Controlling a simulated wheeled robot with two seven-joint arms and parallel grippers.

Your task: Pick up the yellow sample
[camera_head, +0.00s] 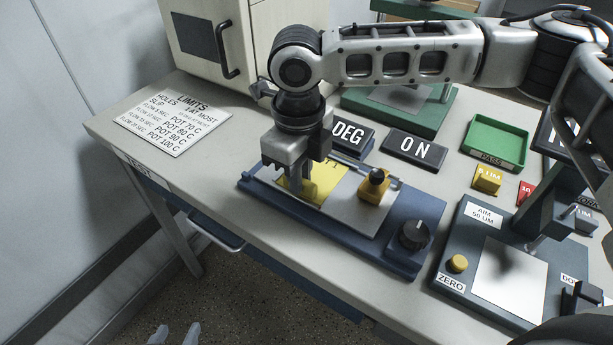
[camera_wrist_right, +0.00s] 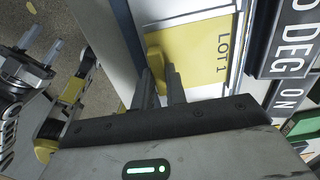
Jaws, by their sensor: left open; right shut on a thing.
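The yellow sample (camera_head: 322,182) is a flat sheet on the blue coating base (camera_head: 402,236). In the right wrist view the yellow sample (camera_wrist_right: 205,52) shows the letters "LOT 1". My right gripper (camera_head: 297,192) points down over its left part and is shut on a raised yellow tab (camera_wrist_right: 154,60) at its edge. The gripper hides part of the sheet in the head view. I cannot tell whether the sheet is lifted off the base. My left gripper (camera_head: 174,335) is open and empty at the bottom, in front of the table; it also shows in the right wrist view (camera_wrist_right: 42,47).
A yellow block with a black knob (camera_head: 373,186) stands on the base beside the sheet. "DEG" (camera_head: 350,135) and "ON" (camera_head: 415,149) displays lie behind. A green tray (camera_head: 495,142) and a gauge stand (camera_head: 510,275) are to the right. The table's left end holds a limits card (camera_head: 173,123).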

